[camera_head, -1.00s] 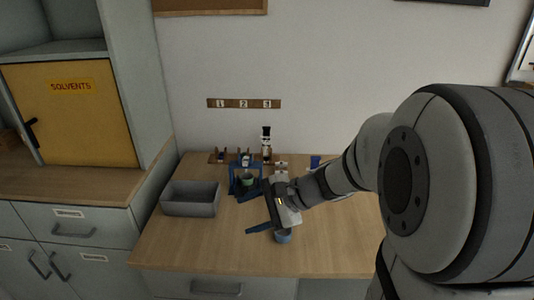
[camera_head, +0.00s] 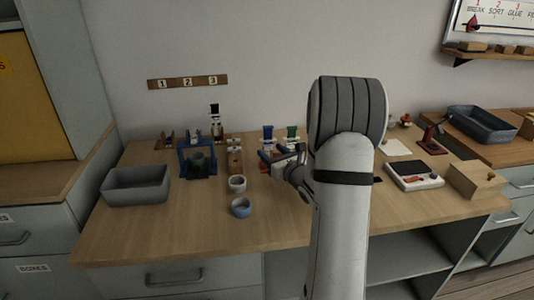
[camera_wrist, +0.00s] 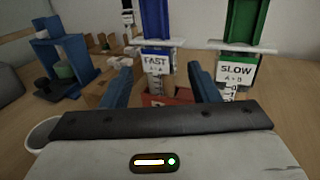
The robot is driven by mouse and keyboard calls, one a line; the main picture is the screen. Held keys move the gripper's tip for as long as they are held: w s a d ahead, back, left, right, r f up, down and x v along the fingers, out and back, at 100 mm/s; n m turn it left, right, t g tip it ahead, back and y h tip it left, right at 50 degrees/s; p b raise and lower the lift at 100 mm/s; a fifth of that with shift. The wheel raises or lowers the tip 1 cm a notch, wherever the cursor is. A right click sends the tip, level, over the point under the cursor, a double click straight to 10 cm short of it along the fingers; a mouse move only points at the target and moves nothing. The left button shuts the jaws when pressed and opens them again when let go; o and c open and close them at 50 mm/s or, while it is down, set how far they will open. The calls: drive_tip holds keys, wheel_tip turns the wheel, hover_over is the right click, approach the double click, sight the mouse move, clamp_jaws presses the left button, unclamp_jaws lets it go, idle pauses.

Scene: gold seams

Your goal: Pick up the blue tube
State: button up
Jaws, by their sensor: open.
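The blue tube (camera_head: 267,132) stands upright near the back of the table, left of a green tube (camera_head: 292,132). In the wrist view the blue tube (camera_wrist: 157,25) has a white label reading FAST, and the green tube (camera_wrist: 241,22) has one reading SLOW. A red piece (camera_wrist: 160,100) shows below the blue tube. My gripper (camera_wrist: 162,82) is open, its two blue fingers pointing toward the tubes. The FAST label appears between the fingers; I cannot tell how far beyond the tips it is. In the head view my gripper (camera_head: 290,156) is partly hidden by my arm.
A white cup (camera_head: 237,184) and a blue cup (camera_head: 241,208) stand left of my gripper. A blue frame (camera_head: 184,161) and a grey bin (camera_head: 137,198) are farther left. A scale (camera_head: 413,184) and a cardboard box (camera_head: 476,192) are at right. The front left tabletop is clear.

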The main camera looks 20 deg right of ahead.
sight(269, 151)
drive_tip(key=w, duration=0.4)
drive_tip(key=shift+w+a+f, duration=0.2)
drive_tip(key=shift+w+a, duration=0.05)
drive_tip(key=shift+w, duration=0.05)
drive_tip(key=c, duration=1)
